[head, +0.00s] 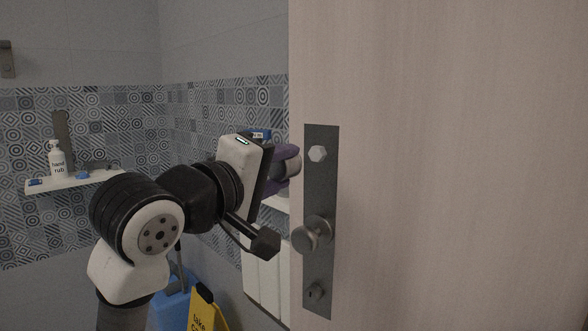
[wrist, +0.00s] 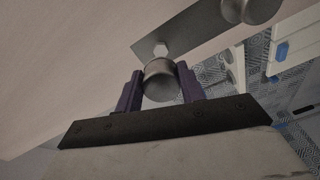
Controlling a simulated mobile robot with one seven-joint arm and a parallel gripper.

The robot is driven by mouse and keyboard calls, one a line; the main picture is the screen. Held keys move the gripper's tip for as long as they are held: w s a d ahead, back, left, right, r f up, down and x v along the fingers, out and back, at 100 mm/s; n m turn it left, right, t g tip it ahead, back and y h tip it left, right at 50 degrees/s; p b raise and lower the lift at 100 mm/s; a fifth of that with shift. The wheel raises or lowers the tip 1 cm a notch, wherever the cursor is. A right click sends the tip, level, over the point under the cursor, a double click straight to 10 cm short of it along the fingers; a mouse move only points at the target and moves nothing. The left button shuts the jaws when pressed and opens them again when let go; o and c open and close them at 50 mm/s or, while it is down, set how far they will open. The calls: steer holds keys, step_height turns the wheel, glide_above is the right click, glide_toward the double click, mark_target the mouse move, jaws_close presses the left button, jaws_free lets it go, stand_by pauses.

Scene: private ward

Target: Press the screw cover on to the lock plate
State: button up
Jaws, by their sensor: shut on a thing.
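The dark grey lock plate (head: 321,200) stands upright on the door. A pale hexagonal screw head (head: 317,153) shows near its top, and a round knob (head: 312,233) sits lower. My gripper (head: 289,162), with purple fingers, is left of the screw head and shut on the screw cover (wrist: 160,82), a round grey metal cap. In the wrist view the cover sits between both fingers, just short of the screw head (wrist: 161,49), which is still visible beyond it. The lock plate (wrist: 200,38) shows behind. Whether they touch is hard to tell; a small gap seems to show.
The pale door (head: 450,170) fills the right side. A keyhole fitting (head: 316,291) is low on the plate. Left, a wall shelf (head: 75,181) holds a hand rub bottle (head: 56,160). A yellow sign (head: 205,311) and a blue bin (head: 174,307) stand below my arm.

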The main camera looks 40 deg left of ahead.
steer(key=shift+s+f+b, duration=0.15)
steer(key=shift+b, duration=0.2)
steer(key=shift+w, duration=0.3)
glide_toward(323, 154)
steer(key=shift+w+a, duration=0.1)
steer(key=shift+w, duration=1.25)
steer(key=shift+w+a, duration=0.15)
steer(key=shift+w, duration=1)
steer(key=shift+w+a, duration=0.2)
steer(key=shift+w, duration=1.2)
steer(key=o, duration=1.1)
steer(key=shift+o, duration=0.3)
